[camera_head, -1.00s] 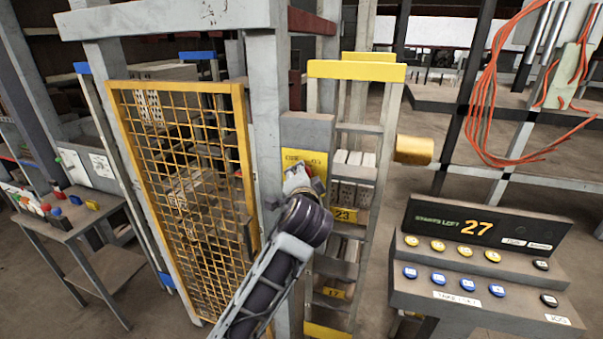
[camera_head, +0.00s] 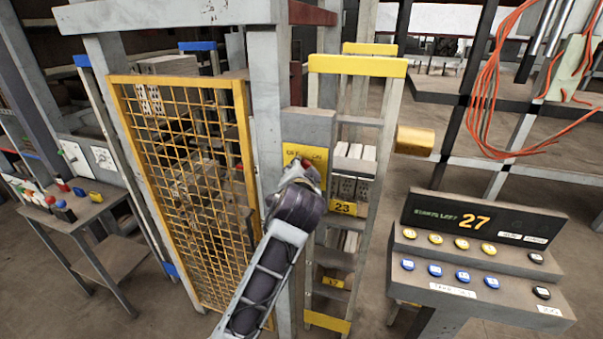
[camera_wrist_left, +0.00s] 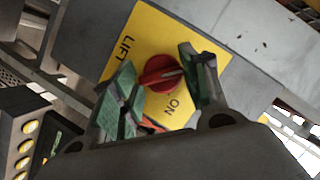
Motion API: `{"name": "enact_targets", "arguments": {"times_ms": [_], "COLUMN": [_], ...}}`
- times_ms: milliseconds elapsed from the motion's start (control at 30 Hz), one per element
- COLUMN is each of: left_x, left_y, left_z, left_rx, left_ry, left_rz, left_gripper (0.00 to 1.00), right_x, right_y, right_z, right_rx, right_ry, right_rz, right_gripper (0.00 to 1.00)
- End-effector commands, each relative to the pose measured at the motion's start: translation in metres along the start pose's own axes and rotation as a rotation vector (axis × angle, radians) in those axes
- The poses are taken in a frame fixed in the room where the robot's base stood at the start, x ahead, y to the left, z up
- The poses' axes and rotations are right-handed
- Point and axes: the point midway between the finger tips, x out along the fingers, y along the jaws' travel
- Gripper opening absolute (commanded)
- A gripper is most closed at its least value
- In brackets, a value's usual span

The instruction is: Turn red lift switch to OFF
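The red lift switch (camera_wrist_left: 158,74) is a round knob with a pale pointer line, on a yellow plate (camera_wrist_left: 150,28) marked LIFT and ON. No OFF label is readable in the left wrist view. My left gripper (camera_wrist_left: 163,90) has its two green-padded fingers apart, one on each side of the knob. I cannot tell whether either finger touches it. In the head view the plate (camera_head: 318,155) is on a grey box on the post, and my left gripper (camera_head: 303,172) is in front of it, hiding most of the switch. My right gripper is not in view.
A yellow mesh gate (camera_head: 190,190) stands left of the post. A yellow-topped rack (camera_head: 357,65) holding bricks is just right of the switch. A button console (camera_head: 480,270) reading 27 stands at right, and a small table (camera_head: 85,212) at left.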

Motion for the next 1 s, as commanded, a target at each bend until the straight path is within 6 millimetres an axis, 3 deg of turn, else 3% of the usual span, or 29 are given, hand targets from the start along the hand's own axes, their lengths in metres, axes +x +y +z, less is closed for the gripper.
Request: {"name": "enact_targets", "arguments": {"times_ms": [133, 633, 1000], "left_x": [0.000, -0.005, -0.039], "left_y": [0.000, -0.001, 0.000], "left_z": [0.000, 0.000, -0.001], "left_rx": [0.001, 0.002, 0.002], "left_ry": [0.000, 0.001, 0.003], "left_rz": [0.000, -0.003, -0.002], "left_gripper": [0.64, 0.64, 0.64], "right_x": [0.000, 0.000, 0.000], "right_y": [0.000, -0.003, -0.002], "right_z": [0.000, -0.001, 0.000], "right_rx": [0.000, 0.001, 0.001], "right_ry": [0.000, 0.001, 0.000], "right_rz": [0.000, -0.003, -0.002], "right_gripper": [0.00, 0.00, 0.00]}}
